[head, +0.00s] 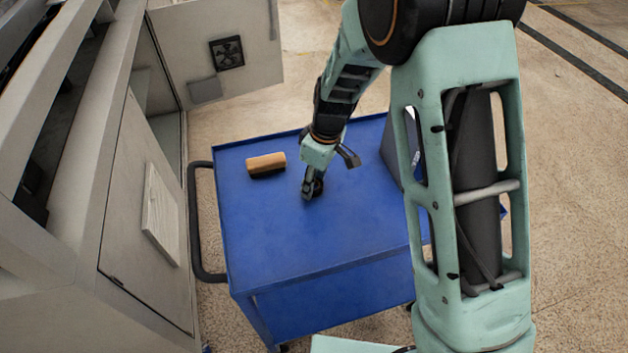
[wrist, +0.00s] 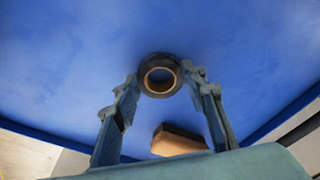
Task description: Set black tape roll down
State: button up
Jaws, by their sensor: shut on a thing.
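The black tape roll (wrist: 160,59) is a dark ring with a tan core, held between my two fingertips in the wrist view. In the head view, the roll (head: 318,187) is a small dark shape, mostly hidden by my gripper (head: 312,189). My gripper, also in the wrist view (wrist: 160,79), is shut on the roll, pointing down over the middle of the blue cart top (head: 310,235). The roll is at or just above the surface; I cannot tell whether it touches.
A wood-coloured block with a dark underside (head: 266,161) lies on the cart to the left of my gripper; it also shows in the wrist view (wrist: 178,142). A grey cabinet (head: 130,200) stands left of the cart's black handle (head: 196,225). The cart's front is clear.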

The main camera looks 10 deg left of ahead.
aim_at(320, 188)
jog(key=o, duration=1.3)
jog(key=shift+f, duration=0.15)
jog(key=r, duration=0.4)
jog(key=d+r, duration=0.1)
jog(key=r, duration=0.7)
jog(key=shift+s+d+r+p, duration=0.1)
jog(key=shift+s+d+p, duration=0.2)
jog(key=shift+d, duration=0.1)
